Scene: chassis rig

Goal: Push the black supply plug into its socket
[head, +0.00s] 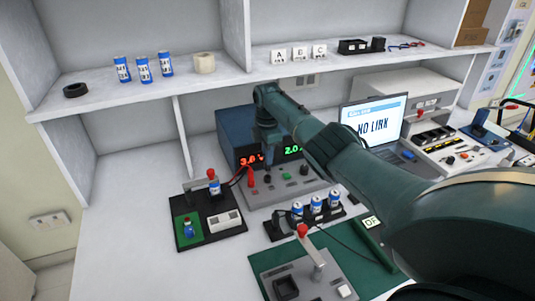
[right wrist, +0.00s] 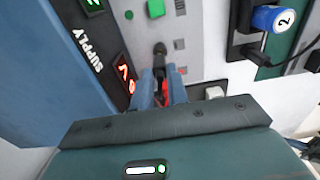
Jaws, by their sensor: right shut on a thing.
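The right gripper (head: 268,150) reaches down over the grey panel in front of the blue supply unit (head: 235,135). In the right wrist view the two blue-grey fingers (right wrist: 160,92) are closed together on the black supply plug (right wrist: 160,52), whose dark end shows at the fingertips. Something red shows between and behind the fingers. The socket itself is hidden, and I cannot tell how far the plug sits in it. A red plug (head: 251,178) stands on the panel left of the gripper. My left gripper is not in view.
A green button (right wrist: 155,8) sits on the panel nearby. A black tray (head: 195,243) stands front left, and a rack with blue cells (head: 270,230) stands in front. The laptop (head: 375,120) reads "NO LINK". The white bench at front left is clear.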

